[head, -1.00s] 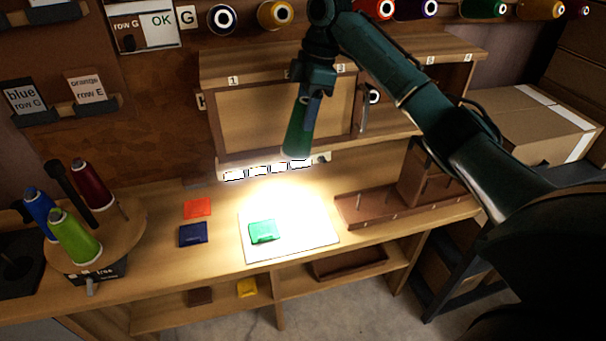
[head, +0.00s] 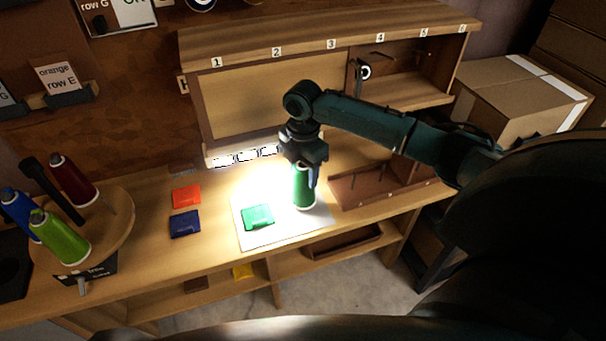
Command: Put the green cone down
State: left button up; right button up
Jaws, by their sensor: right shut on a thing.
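The green cone (head: 303,190) is upright under my right gripper (head: 307,168), which is shut on its upper part. The cone's base is over the right part of the lit white mat (head: 285,228); I cannot tell whether it touches the mat. A green packet (head: 257,216) lies on the mat, left of the cone and apart from it. The gripper hides the cone's top. My left gripper is not in view.
A red packet (head: 186,196) and a blue packet (head: 184,223) lie left of the mat. A round stand (head: 112,236) with several cones is at far left. A brown tray (head: 375,195) with pegs is right of the cone. A numbered cabinet (head: 318,50) stands behind.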

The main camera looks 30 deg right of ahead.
jog(key=shift+f, duration=0.9)
jog(key=shift+f, duration=0.1)
jog(key=o, duration=0.9)
